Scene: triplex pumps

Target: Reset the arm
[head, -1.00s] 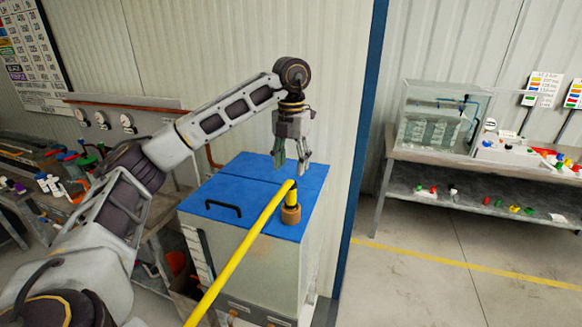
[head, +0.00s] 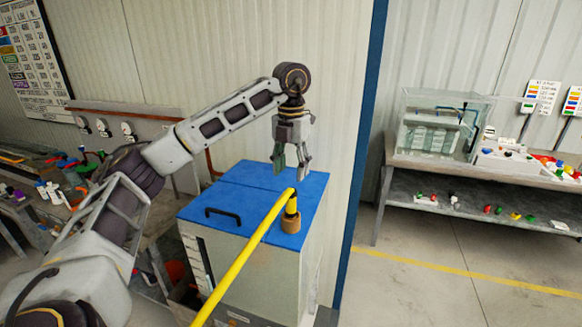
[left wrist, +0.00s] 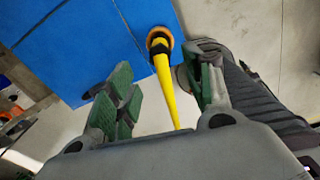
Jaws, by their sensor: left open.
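My left arm reaches in from the left in the head view. My left gripper (head: 291,160) points down above the blue-topped cabinet (head: 262,183), open and empty. In the left wrist view its green-padded fingers (left wrist: 160,100) are spread apart. A yellow hose (head: 247,250) ends in an upright fitting with a brown collar (head: 291,222) on the cabinet's blue lid. The hose end also shows in the left wrist view (left wrist: 163,70), past the fingers and apart from them. My right gripper is not in view.
A bench with a clear tank (head: 433,124) stands at the right. A cluttered workbench with small coloured parts (head: 70,165) is at the left. A blue post (head: 366,130) rises behind the cabinet. The floor at the right is clear.

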